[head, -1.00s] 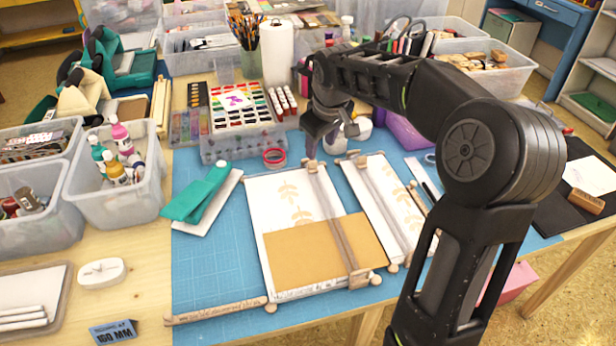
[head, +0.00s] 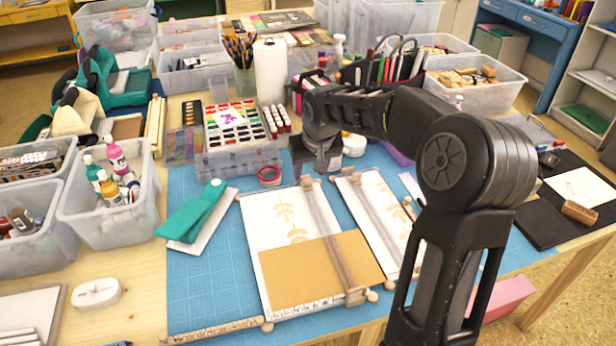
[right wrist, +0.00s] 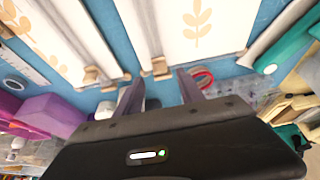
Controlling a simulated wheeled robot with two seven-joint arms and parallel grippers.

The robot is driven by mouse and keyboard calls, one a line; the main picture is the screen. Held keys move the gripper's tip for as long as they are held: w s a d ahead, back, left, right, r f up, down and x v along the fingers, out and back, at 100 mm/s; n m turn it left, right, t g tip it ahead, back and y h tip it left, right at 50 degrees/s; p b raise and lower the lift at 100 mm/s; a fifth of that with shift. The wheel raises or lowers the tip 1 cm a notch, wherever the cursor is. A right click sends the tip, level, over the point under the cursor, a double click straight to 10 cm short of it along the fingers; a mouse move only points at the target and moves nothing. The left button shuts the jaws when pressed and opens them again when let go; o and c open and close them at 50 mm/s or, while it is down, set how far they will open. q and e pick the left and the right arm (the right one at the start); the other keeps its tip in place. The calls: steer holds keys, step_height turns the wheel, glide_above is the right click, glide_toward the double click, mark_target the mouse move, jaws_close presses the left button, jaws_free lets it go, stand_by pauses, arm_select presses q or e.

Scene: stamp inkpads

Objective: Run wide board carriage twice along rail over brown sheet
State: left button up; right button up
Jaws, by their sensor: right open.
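The wide board (head: 262,228) lies on the blue mat with a leaf print on its far part and the brown sheet (head: 300,280) over its near part. The carriage (head: 326,228) is a long grey bar across the wide board, right of its middle, with small blocks at its ends. My right gripper (head: 316,168) is just beyond the bar's far end; its fingertips are hard to see there. In the right wrist view my right gripper (right wrist: 158,82) is open and empty, its fingers either side of the carriage's end block (right wrist: 160,69), apparently just short of it. My left gripper is out of view.
A narrower board (head: 392,202) with its own bar lies close on the right. A red tape roll (head: 269,176) and a teal stapler-like tool (head: 193,212) are to the left. A paint box (head: 238,150) stands behind. Blue mat (head: 205,285) is clear at front left.

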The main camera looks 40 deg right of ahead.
mark_target(307, 179)
steer(key=x, duration=0.4)
steer(key=shift+w+f, duration=0.1)
steer(key=shift+c, duration=0.5)
jaws_close()
stand_by(0.9)
